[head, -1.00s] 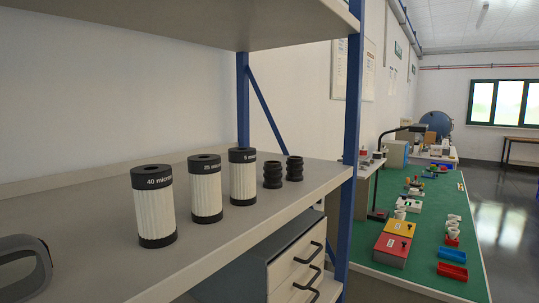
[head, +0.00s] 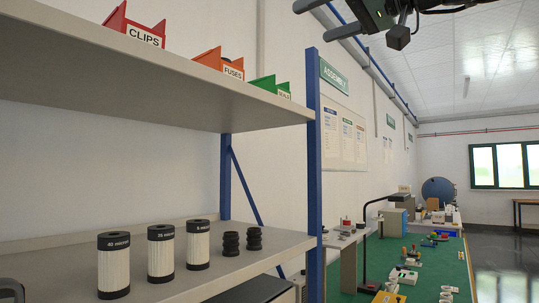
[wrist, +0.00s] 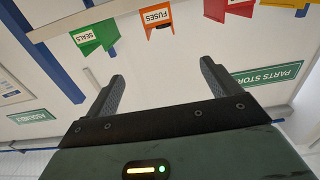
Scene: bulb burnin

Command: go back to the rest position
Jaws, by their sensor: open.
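My gripper (wrist: 161,78) shows in the wrist view with its two dark fingers wide apart and nothing between them. Dark parts of the gripper and arm also show at the top edge of the head view, raised high and clear of the shelves. The wrist view is upside down. Beyond the fingers it shows the green seals bin (wrist: 92,37), the orange fuses bin (wrist: 158,22) and part of a red bin (wrist: 232,8).
The blue-posted rack's upper shelf (head: 150,75) holds clips (head: 137,27), fuses (head: 218,65) and seals (head: 269,87) bins. Its lower shelf (head: 215,275) holds three white filter cartridges (head: 160,255) and two black ribbed parts (head: 242,242). A green-topped bench (head: 435,265) stands at right.

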